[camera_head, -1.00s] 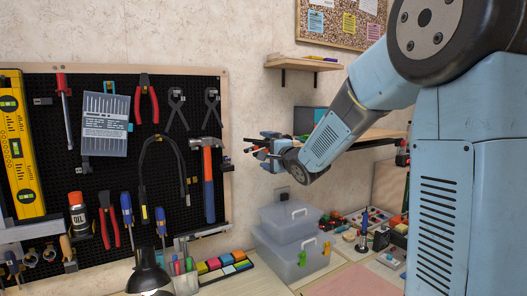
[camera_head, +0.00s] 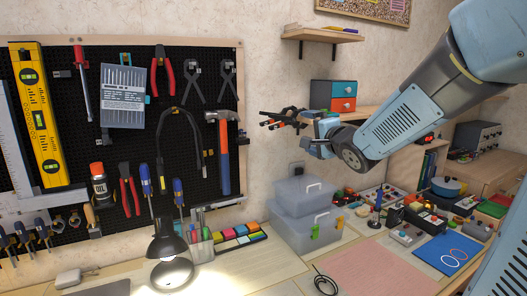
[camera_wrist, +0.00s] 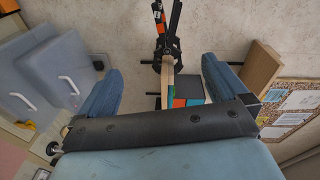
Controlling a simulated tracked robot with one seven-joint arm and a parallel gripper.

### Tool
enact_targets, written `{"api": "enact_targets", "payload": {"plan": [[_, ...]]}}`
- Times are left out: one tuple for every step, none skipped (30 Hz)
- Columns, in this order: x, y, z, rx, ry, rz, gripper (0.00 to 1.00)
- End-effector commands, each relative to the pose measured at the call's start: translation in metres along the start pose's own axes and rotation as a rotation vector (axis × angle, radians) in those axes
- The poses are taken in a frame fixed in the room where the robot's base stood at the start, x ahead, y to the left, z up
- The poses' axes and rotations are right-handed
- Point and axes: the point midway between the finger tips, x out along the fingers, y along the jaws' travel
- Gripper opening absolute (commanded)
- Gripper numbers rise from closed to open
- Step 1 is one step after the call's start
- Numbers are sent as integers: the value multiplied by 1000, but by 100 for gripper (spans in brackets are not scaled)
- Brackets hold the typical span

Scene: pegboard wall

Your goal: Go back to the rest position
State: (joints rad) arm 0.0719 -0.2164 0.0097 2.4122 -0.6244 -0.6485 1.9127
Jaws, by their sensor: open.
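My arm reaches in from the upper right of the head view.
Grey lidded boxes (camera_head: 295,229) stand on the bench below. A shelf (camera_head: 376,111) with a drawer box (camera_head: 342,97) is behind my wrist, and a small shelf (camera_head: 323,36) is above. A lamp (camera_head: 168,245) stands at front left. The pink mat (camera_head: 385,270) is largely clear.

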Motion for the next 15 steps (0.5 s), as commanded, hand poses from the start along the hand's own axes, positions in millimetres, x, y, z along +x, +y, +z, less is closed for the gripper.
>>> {"api": "enact_targets", "payload": {"plan": [[-8,0,-4,-59,34,32,100],[-13,1,-7,-102,55,59,100],[-20,3,-11,-160,81,100,100],[-26,6,-14,-202,98,133,100],[-32,8,-16,-243,112,165,100],[-41,11,-19,-297,126,211,100],[-48,13,-20,-335,135,245,100],[-54,16,-22,-374,140,282,100],[-64,20,-23,-424,143,330,100],[-71,23,-24,-459,143,365,100],[-79,26,-24,-495,139,402,100],[-90,30,-24,-541,130,450,100],[-98,33,-23,-574,120,486,100],[-106,36,-22,-607,107,520,100],[-117,41,-20,-649,85,567,100]]}}
